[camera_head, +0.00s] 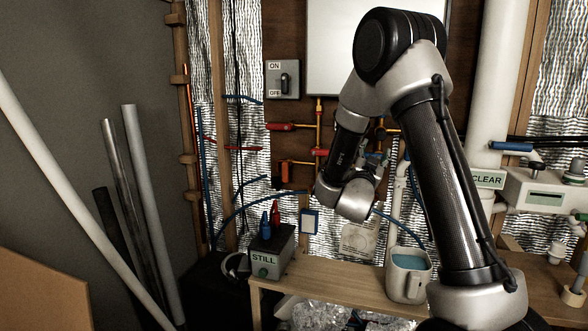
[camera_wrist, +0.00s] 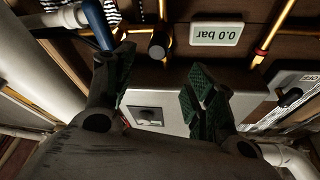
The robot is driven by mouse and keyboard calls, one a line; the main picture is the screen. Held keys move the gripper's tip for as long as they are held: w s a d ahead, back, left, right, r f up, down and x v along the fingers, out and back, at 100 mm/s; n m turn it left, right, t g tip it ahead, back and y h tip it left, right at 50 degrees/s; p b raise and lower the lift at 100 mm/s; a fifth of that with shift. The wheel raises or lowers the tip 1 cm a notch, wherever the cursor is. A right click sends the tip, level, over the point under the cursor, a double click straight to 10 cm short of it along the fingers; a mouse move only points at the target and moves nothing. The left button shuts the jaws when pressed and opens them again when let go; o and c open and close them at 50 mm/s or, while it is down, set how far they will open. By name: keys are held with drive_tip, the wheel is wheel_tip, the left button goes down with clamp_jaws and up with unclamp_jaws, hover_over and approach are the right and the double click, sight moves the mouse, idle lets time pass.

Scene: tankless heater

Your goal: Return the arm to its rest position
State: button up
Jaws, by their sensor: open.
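My arm (camera_head: 432,170) rises from the lower right in the head view, bends at a high elbow and folds down to the wrist (camera_head: 347,195) in front of the pipes. My gripper shows in the wrist view (camera_wrist: 160,88) with its two green-padded fingers spread apart and nothing between them. In the head view the fingers are mostly hidden behind the wrist. The white heater box (camera_head: 333,45) hangs on the wall behind the arm. In the wrist view a pale panel (camera_wrist: 172,120) lies beyond the fingers.
A wooden bench (camera_head: 335,282) carries a box marked STILL (camera_head: 270,252) and a jug of blue liquid (camera_head: 408,275) close to my arm. An ON/OFF switch (camera_head: 284,80) is on the wall. A 0.0 bar display (camera_wrist: 217,34) and copper pipes are near the gripper. Tubes (camera_head: 135,200) lean left.

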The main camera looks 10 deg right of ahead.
drive_tip(key=w+a+f+n+g+y, duration=0.1)
drive_tip(key=a+f+n+g+y, duration=0.15)
drive_tip(key=a+f+y, duration=0.4)
drive_tip(key=w+a+f+n+g+y, duration=0.1)
drive_tip(key=f+n+g+y, duration=0.2)
drive_tip(key=f, duration=0.7)
drive_tip(key=s+a+f+n+g+y, duration=0.2)
drive_tip(key=s+a+y, duration=0.2)
drive_tip(key=s, duration=0.1)
drive_tip(key=s+r+n+g, duration=0.1)
drive_tip(key=s+r, duration=0.4)
drive_tip(key=s, duration=0.6)
drive_tip(key=s+d+r+n+g, duration=0.1)
drive_tip(key=s+r, duration=0.4)
drive_tip(key=s, duration=0.6)
drive_tip(key=s+d+r+n+g, duration=0.1)
drive_tip(key=s+r, duration=0.5)
drive_tip(key=s, duration=0.6)
drive_tip(key=shift+d+n+g, duration=0.25)
drive_tip(key=shift+n+g, duration=0.6)
drive_tip(key=shift+g, duration=0.2)
